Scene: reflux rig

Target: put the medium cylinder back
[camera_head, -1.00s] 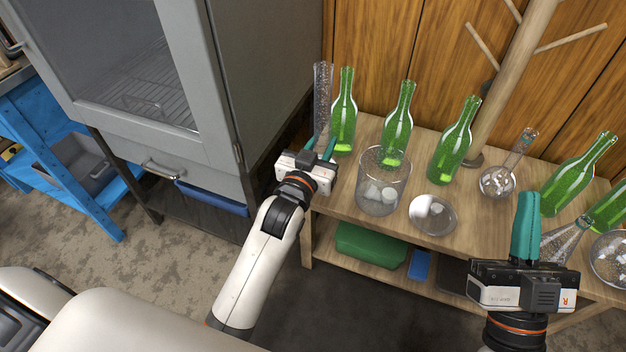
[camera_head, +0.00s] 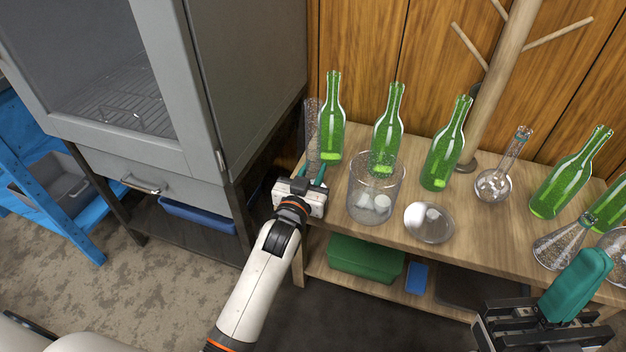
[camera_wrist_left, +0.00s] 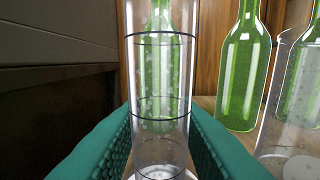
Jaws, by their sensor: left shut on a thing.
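The medium cylinder is a clear glass tube (camera_head: 312,128) at the left end of the wooden table, upright just left of the leftmost green bottle. My left gripper (camera_head: 315,178) is shut around its lower part. In the left wrist view the cylinder (camera_wrist_left: 160,85), with dark rings, stands between the teal fingers, and its pale base shows at the bottom edge. I cannot tell whether the base touches the tabletop. My right gripper (camera_head: 578,285) is at the lower right, in front of the table, its teal fingers overlapping in view.
The table (camera_head: 470,220) holds several green bottles (camera_head: 331,125), a large beaker (camera_head: 375,190), a glass dish (camera_head: 429,222), a round flask (camera_head: 493,186) and a conical flask (camera_head: 560,245). A wooden stand (camera_head: 500,80) rises behind. A grey cabinet (camera_head: 245,90) is close on the left.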

